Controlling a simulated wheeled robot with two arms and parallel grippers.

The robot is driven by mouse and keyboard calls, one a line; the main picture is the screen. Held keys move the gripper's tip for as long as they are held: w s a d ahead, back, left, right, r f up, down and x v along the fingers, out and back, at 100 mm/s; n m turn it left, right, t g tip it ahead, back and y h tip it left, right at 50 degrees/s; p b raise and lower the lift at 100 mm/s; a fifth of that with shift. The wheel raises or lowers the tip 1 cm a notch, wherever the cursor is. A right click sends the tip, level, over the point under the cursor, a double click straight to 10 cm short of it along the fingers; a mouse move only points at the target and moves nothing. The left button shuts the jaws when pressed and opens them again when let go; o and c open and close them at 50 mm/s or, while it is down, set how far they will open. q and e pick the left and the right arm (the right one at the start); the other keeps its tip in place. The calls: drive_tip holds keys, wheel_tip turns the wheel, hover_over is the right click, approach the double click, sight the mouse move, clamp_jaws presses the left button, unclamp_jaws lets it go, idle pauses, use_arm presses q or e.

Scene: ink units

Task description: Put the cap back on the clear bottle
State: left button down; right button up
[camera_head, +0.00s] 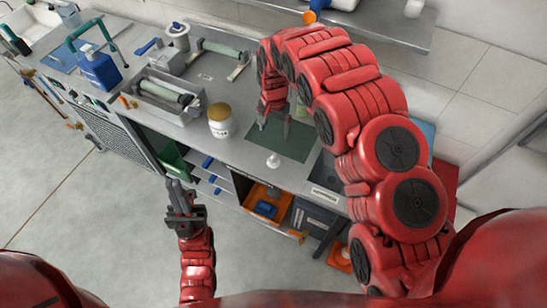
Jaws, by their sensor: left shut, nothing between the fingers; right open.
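A small white cone-like piece (273,161), which looks like a cap, sits at the front edge of the dark green mat (292,147) on the bench. My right gripper (274,129) is open above the mat, behind the white piece and apart from it. I cannot make out a clear bottle for sure; my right arm covers part of the bench behind the mat. A white jar with a gold-brown lid (219,119) stands left of the mat. My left gripper (181,196) is shut and empty, in front of the bench and away from the mat.
A grey tray with a roller (165,97), a blue container (98,68) and a white canister (178,37) stand on the bench's left part. Below are open shelves and an orange bin (267,203). A wall shelf (385,32) hangs behind.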

sight(274, 156)
drive_tip(key=shift+f, duration=0.1)
wheel_tip(274, 156, down, 12)
drive_tip(key=b, duration=1.2)
drive_tip(key=shift+f, duration=0.15)
drive_tip(key=shift+f+p, duration=0.25)
drive_tip(key=shift+p, duration=0.15)
wheel_tip(274, 156, down, 3)
drive_tip(key=shift+w+r+p, duration=0.1)
drive_tip(key=shift+w+p, duration=0.05)
drive_tip(key=shift+p, duration=0.8)
drive_tip(key=shift+f, duration=0.85)
